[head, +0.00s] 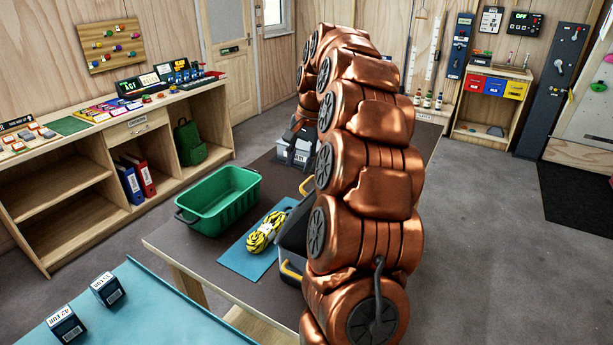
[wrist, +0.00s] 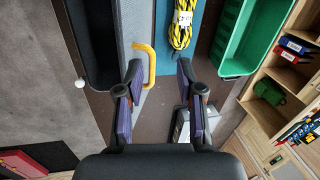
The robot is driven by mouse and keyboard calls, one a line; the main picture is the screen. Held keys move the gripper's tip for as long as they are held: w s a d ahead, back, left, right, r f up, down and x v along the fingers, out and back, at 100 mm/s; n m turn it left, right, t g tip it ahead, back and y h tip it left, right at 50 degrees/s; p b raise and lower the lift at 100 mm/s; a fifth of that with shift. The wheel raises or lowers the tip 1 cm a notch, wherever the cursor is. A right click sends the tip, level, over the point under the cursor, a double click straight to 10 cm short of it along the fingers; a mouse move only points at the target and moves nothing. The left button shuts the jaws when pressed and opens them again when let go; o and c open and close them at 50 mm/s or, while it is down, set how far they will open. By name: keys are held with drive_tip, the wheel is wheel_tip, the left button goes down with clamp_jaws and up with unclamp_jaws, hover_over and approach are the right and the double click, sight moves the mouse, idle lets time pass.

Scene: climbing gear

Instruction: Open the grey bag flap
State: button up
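The grey bag (head: 293,238) stands on the dark-topped table, mostly hidden behind my arm in the head view. In the wrist view, its grey panel (wrist: 138,25) runs alongside a dark area (wrist: 88,40), and a yellow handle (wrist: 149,62) curves out from the panel. I cannot tell for sure which part is the flap or whether it is open. My gripper (wrist: 160,68) is open, its two fingers apart with nothing between them. The left fingertip overlaps the handle's near end in the picture; contact cannot be told.
A yellow-black rope (head: 266,232) lies on a blue mat (head: 243,262) beside the bag. A green crate (head: 219,198) stands left of it. A grey box (head: 293,152) stands at the table's far side, partly hidden by my arm. A shelf unit (head: 70,185) lines the left wall.

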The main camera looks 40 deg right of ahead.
drive_tip(key=m, duration=0.1)
approach(305, 182)
drive_tip(key=shift+p+x, duration=1.45)
drive_tip(key=shift+x, duration=2.6)
drive_tip(key=shift+a, duration=0.1)
clamp_jaws()
